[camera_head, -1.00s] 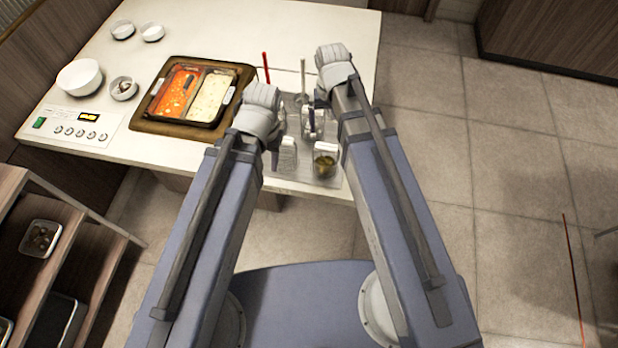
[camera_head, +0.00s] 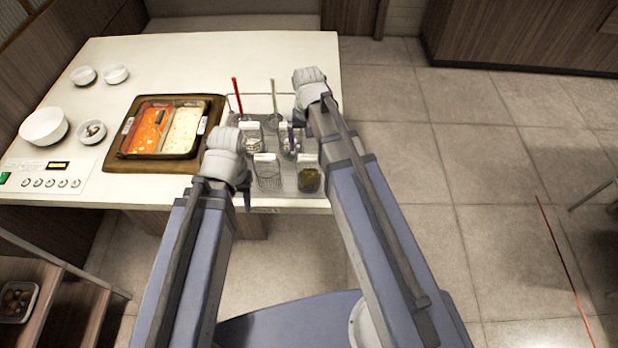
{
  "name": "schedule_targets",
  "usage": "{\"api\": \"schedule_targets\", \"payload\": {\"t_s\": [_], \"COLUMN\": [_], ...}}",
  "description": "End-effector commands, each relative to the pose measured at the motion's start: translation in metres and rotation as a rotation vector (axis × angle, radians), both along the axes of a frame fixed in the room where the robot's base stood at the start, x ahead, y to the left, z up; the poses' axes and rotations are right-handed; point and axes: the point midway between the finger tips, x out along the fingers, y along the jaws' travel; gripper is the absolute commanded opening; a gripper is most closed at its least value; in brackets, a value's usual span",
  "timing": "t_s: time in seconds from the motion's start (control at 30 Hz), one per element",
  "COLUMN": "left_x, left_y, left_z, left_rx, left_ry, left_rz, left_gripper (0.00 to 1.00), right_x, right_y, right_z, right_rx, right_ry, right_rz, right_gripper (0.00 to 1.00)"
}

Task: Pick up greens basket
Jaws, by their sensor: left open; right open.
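The greens basket (camera_head: 309,181), a small wire basket with dark green contents and a white tab, stands at the front right of the wire tray (camera_head: 283,202) on the counter. My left gripper (camera_head: 246,196) is at the tray's front left corner, mostly hidden behind its own wrist. It is open and apart from the greens basket. My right gripper (camera_head: 296,138) is open over the back part of the tray, behind the greens basket, near a basket with pale contents (camera_head: 287,147). Its fingers are small and partly hidden by the wrist.
An empty-looking wire basket (camera_head: 267,174) stands left of the greens. A two-part pot (camera_head: 165,130) with red and white soup sits further left. A red stick (camera_head: 237,96) and a pale handle (camera_head: 274,97) stand up behind. White bowls (camera_head: 45,126) are at the left.

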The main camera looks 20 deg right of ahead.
Motion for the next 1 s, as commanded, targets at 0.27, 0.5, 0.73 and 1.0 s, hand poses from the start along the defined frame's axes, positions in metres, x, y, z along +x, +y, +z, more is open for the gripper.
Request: {"api": "schedule_targets", "payload": {"t_s": [0.27, 0.5, 0.73, 1.0], "left_x": [0.0, 0.0, 0.0, 0.0], "left_y": [0.0, 0.0, 0.0, 0.0], "left_z": [-0.013, -0.044, -0.052, -0.051], "left_rx": [0.0, 0.0, 0.0, 0.0], "left_ry": [0.0, 0.0, 0.0, 0.0], "left_rz": [0.0, 0.0, 0.0, 0.0], "left_gripper": [0.5, 0.5, 0.5, 0.5], "right_x": [0.0, 0.0, 0.0, 0.0], "right_y": [-0.001, -0.003, -0.003, -0.003], "right_z": [-0.014, -0.044, -0.052, -0.051], "right_rx": [0.0, 0.0, 0.0, 0.0], "right_ry": [0.0, 0.0, 0.0, 0.0], "right_rz": [0.0, 0.0, 0.0, 0.0], "right_gripper": [1.0, 1.0, 1.0, 0.88]}}
